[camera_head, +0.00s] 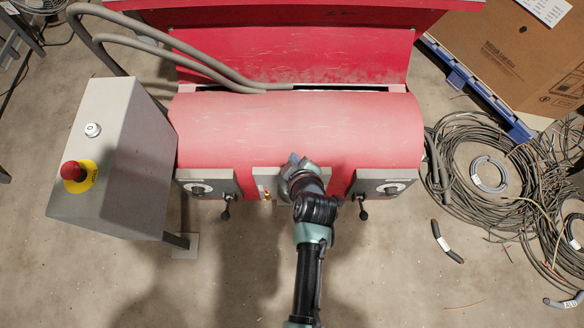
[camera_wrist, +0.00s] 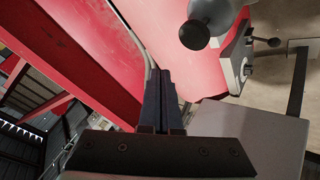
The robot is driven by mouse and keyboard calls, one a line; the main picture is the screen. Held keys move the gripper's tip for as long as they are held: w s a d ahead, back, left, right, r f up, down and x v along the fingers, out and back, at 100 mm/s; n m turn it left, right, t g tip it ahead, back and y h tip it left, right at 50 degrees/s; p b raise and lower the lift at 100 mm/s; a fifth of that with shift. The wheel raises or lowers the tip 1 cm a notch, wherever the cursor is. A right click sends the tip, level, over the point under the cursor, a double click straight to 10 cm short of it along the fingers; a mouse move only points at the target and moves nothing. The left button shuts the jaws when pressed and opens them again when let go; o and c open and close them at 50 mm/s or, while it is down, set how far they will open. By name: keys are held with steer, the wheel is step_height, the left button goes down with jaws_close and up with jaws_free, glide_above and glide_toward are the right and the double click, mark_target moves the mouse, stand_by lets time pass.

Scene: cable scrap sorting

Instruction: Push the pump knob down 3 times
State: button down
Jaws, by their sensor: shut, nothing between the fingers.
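In the wrist view, a dark round knob (camera_wrist: 193,35) sticks out from a rounded grey body (camera_wrist: 215,10) at the top edge; it looks like the pump knob. My gripper (camera_wrist: 160,74) has its two dark fingers together and empty. The fingertips appear to the left of and below the knob in that view, apart from it in the picture; their distance in depth is unclear. In the head view, my gripper (camera_head: 293,159) is at the front middle of the red machine (camera_head: 300,125). My wrist covers the area there, and I cannot make out the knob.
Two control panels with levers, left (camera_head: 197,189) and right (camera_head: 391,187), flank my wrist. A small brass fitting (camera_head: 267,194) sits just left of it. A grey cabinet (camera_head: 125,165) with a red emergency button (camera_head: 72,171) stands left. Cable coils (camera_head: 470,185) lie right.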

step_height(320, 180, up, 4)
steer(key=shift+p, duration=0.6)
steer(key=shift+f, duration=0.1)
step_height(320, 180, down, 9)
steer(key=b, duration=0.8)
stand_by(1.8)
steer(key=shift+f+b, duration=0.3)
